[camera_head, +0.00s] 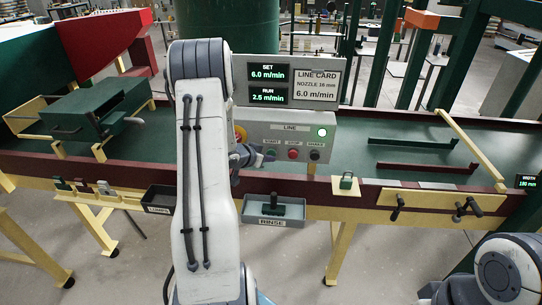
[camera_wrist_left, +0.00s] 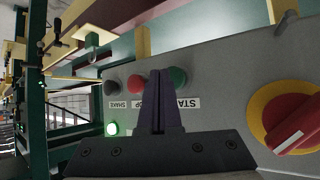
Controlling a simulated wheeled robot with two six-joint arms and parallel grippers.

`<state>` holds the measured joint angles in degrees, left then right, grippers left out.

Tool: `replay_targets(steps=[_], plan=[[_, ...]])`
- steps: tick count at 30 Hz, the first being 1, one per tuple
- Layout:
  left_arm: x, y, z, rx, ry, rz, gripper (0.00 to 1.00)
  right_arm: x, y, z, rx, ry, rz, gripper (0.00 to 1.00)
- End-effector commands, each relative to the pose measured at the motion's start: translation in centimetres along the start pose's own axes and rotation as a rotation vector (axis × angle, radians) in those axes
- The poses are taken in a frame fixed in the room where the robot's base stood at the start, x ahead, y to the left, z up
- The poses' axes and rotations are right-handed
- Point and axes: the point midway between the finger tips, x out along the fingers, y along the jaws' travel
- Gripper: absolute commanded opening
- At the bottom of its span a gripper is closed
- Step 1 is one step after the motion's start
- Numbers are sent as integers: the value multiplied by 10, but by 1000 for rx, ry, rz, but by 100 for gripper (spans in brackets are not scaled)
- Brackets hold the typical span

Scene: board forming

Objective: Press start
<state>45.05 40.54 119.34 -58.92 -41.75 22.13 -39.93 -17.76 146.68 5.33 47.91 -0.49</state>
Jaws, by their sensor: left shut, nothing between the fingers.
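The grey control panel (camera_head: 290,130) carries a row of buttons. The green START button (camera_head: 269,155) is at the left of the row, beside the red STOP button (camera_head: 293,154) and the dark SHAKE button (camera_head: 314,156). In the left wrist view, upside down, START (camera_wrist_left: 177,77) is just right of my fingers, and STOP (camera_wrist_left: 137,82) is just left. My left gripper (camera_head: 254,157) is shut and empty, in front of the panel close to START; it also shows in the left wrist view (camera_wrist_left: 158,78). I cannot tell whether it touches anything. My right gripper is out of view.
The display (camera_head: 268,84) reads SET 6.0 m/min and RUN 2.5 m/min. A green lamp (camera_head: 322,132) is lit. A red and yellow knob (camera_wrist_left: 294,122) is beside the buttons. A RINSE tray (camera_head: 253,214) hangs below; the green belt (camera_head: 400,150) extends right.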

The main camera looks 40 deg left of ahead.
Motion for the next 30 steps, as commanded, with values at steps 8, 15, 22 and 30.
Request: replay_targets(steps=[8,15,22,30], plan=[[-6,4,5,0,0,-1,0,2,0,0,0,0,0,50],[-8,6,6,-1,-1,-1,0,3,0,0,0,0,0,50],[-23,17,18,-1,-1,0,0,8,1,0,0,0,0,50],[-41,30,31,-2,-1,-1,0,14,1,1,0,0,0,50]])
